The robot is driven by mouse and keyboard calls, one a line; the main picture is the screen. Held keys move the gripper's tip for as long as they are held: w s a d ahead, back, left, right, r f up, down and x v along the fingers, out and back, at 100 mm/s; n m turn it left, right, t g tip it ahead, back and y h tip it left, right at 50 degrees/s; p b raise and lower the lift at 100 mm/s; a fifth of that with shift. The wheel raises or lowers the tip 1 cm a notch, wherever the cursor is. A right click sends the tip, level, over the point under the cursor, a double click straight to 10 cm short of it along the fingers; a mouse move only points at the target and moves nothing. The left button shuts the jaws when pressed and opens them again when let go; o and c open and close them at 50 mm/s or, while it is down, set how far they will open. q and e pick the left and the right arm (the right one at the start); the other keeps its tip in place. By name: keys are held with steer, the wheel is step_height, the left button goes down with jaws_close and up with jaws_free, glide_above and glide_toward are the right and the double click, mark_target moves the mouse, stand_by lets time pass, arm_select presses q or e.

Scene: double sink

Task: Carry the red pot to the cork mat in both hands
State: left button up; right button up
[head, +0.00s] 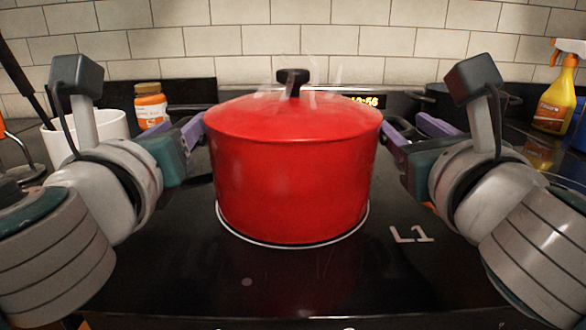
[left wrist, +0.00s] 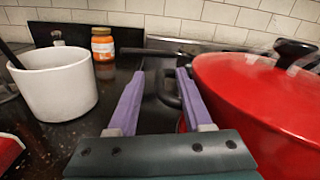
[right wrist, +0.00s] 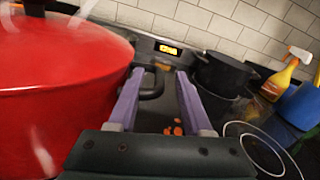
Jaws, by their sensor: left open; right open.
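The red pot (head: 290,180) stands upright on the black stovetop in the middle of the head view, its lid on and steam rising. The lid has a black knob (head: 292,78). My left gripper (head: 197,126) is open at the pot's left side; in the left wrist view its purple fingers point toward the dark side handle (left wrist: 166,85), with no grip on it. My right gripper (head: 388,128) is open at the pot's right side; in the right wrist view the other side handle (right wrist: 152,84) shows around its fingertips. I cannot see the cork mat.
A black pot (right wrist: 222,74), an orange spray bottle (head: 556,95) and a blue object (right wrist: 300,106) stand at right. The stovetop in front of the pot is clear.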

arm_select(q)
steer(key=shift+w, duration=0.25)
arm_select(e)
steer(key=shift+w, duration=0.25)
arm_select(q)
jaws_close()
arm_select(e)
jaws_close()
stand_by(0.8)
arm_select(q)
steer(key=shift+s+r, duration=0.1)
steer(key=shift+r, duration=0.25)
arm_select(e)
steer(key=shift+s+r, duration=0.15)
steer(key=shift+r, duration=0.2)
